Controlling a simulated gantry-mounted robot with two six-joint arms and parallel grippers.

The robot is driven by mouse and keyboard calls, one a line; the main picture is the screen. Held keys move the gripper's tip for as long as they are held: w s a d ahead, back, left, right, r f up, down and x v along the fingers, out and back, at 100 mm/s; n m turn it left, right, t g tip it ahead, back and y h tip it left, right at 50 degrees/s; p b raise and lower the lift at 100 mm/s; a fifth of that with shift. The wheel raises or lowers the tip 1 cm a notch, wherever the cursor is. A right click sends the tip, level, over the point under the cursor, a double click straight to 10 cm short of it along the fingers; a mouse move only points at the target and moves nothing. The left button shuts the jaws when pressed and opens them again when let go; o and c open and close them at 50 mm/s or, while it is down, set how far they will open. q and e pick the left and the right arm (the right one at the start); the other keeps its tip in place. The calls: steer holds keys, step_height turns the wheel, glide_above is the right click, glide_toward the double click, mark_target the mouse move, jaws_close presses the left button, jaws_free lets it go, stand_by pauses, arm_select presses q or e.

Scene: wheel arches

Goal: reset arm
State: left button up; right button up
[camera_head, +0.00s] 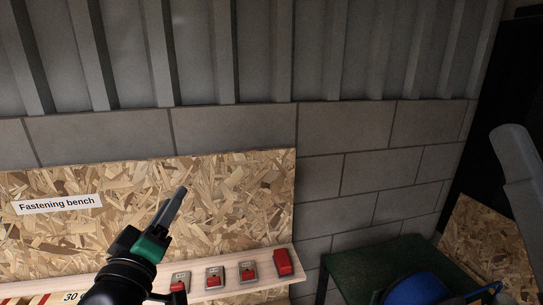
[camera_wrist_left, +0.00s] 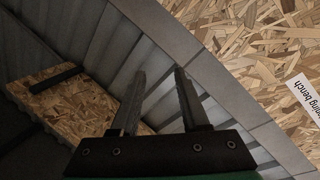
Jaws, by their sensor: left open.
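My left gripper (camera_head: 177,205) rises from the bottom left of the head view, in front of the chipboard panel and pointing up and to the right. In the left wrist view its two fingers (camera_wrist_left: 158,82) stand apart with nothing between them. The gripper is open and empty. In the head view a grey rounded shape (camera_head: 518,165) shows at the right edge; I cannot tell whether it is part of my right arm. No right gripper fingers show.
A chipboard panel (camera_head: 110,232) labelled "Fastening bench" hangs on the block wall. A wooden shelf (camera_head: 222,291) below carries several red-and-grey devices (camera_head: 214,277). At right stands a dark green table (camera_head: 362,272) with a blue object (camera_head: 418,290). Space before the upper wall is clear.

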arm_select(q)
steer(key=s+r+m+t+h, duration=0.1)
steer(key=s+r+m+t, duration=0.75)
steer(key=s+r, duration=1.15)
step_height(320, 180, down, 38)
steer(key=s+b, duration=0.1)
steer(key=b, duration=3.5)
steer(key=shift+s+d+f+g, duration=0.2)
steer(key=shift+d+g, duration=0.2)
steer(key=shift+g, duration=0.05)
